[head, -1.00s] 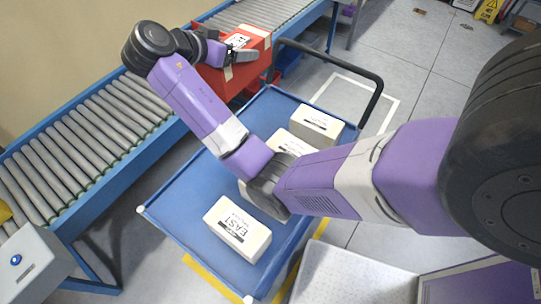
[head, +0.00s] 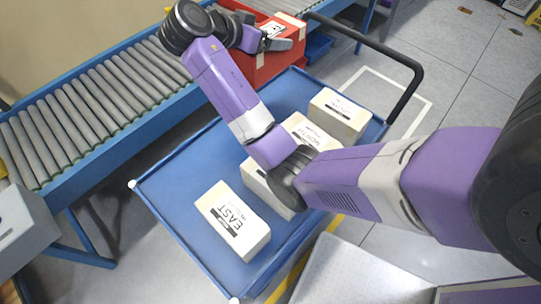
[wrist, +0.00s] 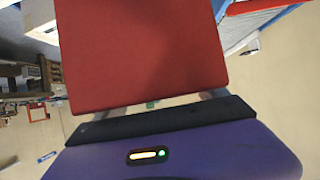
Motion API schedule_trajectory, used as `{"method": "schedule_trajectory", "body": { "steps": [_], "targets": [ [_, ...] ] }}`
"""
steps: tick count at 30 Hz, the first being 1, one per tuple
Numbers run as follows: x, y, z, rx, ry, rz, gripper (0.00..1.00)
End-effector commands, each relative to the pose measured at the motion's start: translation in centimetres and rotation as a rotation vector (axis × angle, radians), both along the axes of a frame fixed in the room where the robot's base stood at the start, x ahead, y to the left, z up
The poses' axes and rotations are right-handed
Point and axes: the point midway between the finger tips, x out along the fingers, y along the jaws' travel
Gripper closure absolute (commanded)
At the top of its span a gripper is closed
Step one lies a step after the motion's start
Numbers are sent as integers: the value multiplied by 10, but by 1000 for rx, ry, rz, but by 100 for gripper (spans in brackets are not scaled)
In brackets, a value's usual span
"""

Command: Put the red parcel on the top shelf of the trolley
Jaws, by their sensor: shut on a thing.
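The red parcel (head: 268,66) is a box with pale tape and a white label. It is at the top middle of the head view, between the roller conveyor and the far edge of the trolley. My gripper (head: 284,44) is shut on its upper part. In the wrist view the red parcel (wrist: 140,50) fills the space in front of my gripper. The blue trolley (head: 180,180) stands below my arm, with several white boxes on its top shelf. I cannot tell whether the parcel touches anything beneath it.
The roller conveyor (head: 85,118) runs along the left. A white box marked EAST (head: 232,220) lies at the near end of the shelf, and another white box (head: 338,115) at the far right. A black handle (head: 400,62) rises at the far end. Bare blue shelf shows at left and far end.

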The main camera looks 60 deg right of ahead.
Motion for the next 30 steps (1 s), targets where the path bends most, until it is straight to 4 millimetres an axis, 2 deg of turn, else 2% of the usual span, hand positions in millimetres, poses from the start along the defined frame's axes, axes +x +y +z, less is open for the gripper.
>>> {"method": "schedule_trajectory", "body": {
  "steps": [5, 21, 24, 30],
  "targets": [
    [0, 0, -19, 0, 3, 1, 88],
    [-1, 0, -139, 0, 4, 0, 88],
    [0, 0, -154, -2, 1, 0, 88],
    [0, 0, -167, -2, -1, 0, 88]
  ]
}}
